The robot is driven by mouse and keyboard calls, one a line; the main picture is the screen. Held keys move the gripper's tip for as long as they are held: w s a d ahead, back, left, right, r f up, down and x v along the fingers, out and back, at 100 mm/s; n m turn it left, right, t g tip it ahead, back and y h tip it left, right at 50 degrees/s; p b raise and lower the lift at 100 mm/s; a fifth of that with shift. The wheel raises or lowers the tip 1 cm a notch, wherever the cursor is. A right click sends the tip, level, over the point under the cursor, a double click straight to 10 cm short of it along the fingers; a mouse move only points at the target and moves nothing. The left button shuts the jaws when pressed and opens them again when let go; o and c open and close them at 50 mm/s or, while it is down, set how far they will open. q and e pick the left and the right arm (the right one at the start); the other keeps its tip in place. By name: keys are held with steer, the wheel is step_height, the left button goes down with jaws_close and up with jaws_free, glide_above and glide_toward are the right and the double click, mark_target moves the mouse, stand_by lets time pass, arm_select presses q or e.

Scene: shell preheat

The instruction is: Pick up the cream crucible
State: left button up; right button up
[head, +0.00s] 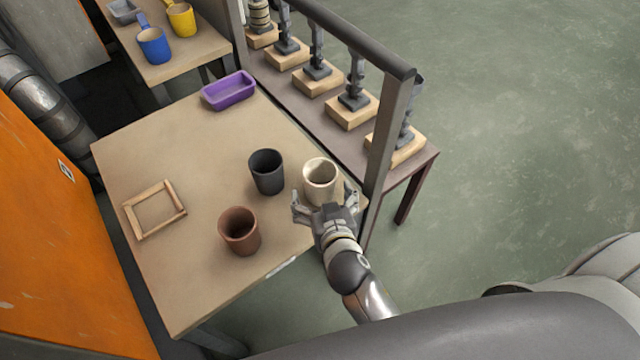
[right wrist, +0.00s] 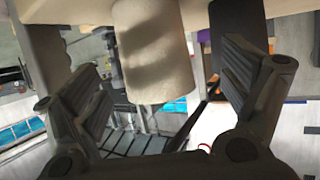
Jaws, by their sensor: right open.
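The cream crucible (head: 320,186) stands upright near the right front edge of the tan table (head: 195,180). My right gripper (head: 324,198) is open, with its fingers on either side of the crucible's near side. In the right wrist view, the pale crucible (right wrist: 153,55) is between the two spread fingers (right wrist: 165,82), closer to the left one. Gaps show on both sides, so neither finger looks in contact. My left gripper is not in view.
A dark grey crucible (head: 268,184) stands just left of the cream one, and a brown crucible (head: 240,243) farther front left. A wooden frame (head: 130,224) and purple pan (head: 229,94) lie on the table. A dark rail post (head: 384,140) rises close on the right.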

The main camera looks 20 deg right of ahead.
mark_target(317, 173)
steer(key=shift+d+p+x, duration=0.15)
steer(key=shift+d+x, duration=0.05)
steer(key=shift+x, duration=1.25)
steer(key=shift+d+p+x, duration=0.15)
steer(key=shift+x, duration=1.35)
steer(key=shift+r, duration=0.15)
steer(key=c, duration=1.3)
